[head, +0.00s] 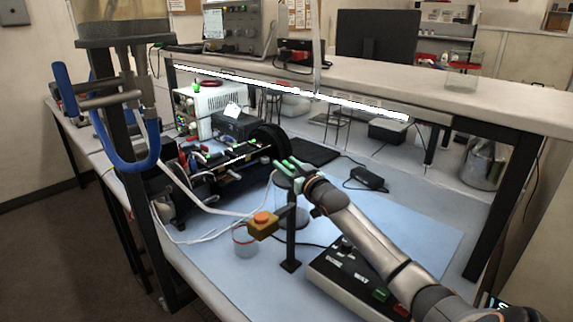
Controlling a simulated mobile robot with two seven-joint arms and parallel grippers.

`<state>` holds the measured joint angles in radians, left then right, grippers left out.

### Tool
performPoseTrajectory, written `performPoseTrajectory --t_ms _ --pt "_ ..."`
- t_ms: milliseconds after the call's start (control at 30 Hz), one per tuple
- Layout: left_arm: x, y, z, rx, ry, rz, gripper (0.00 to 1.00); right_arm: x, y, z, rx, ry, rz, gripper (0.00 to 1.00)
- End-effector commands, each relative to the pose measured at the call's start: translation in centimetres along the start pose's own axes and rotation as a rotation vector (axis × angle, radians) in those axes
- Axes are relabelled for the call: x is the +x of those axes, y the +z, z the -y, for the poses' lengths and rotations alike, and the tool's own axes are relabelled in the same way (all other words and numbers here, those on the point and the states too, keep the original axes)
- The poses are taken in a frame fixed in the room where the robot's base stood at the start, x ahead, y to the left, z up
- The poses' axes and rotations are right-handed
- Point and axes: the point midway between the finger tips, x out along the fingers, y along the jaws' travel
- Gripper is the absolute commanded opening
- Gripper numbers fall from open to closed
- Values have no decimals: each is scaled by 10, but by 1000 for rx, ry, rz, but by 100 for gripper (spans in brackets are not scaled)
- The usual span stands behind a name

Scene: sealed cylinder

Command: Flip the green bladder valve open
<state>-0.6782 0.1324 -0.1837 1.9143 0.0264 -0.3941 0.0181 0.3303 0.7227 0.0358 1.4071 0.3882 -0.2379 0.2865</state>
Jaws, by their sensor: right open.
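My right gripper (291,167) is open, at the end of the arm that comes in from the lower right. It is over the middle of the bench, at the top of a clear cylinder (291,212) and behind a black post. Green parts show at its fingertips; I cannot tell whether they are the fingers or the green bladder valve. The gripper and arm partly hide the cylinder's top. I cannot make out the valve's position or whether the fingers touch it. My left gripper is not in view.
A black control box (352,277) lies under my right arm. A small clear cup (244,241) and white tubes are on the left.

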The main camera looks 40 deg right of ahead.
Motion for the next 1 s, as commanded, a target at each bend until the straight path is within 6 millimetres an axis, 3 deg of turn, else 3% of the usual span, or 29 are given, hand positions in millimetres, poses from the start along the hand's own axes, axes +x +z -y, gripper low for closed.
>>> performPoseTrajectory --t_ms 400,800,1000 --pt "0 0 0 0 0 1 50 6 0 0 -1 0 0 48" --pt "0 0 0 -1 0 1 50 5 0 0 -1 0 0 3" --pt "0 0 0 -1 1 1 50 5 0 0 -1 0 1 0"
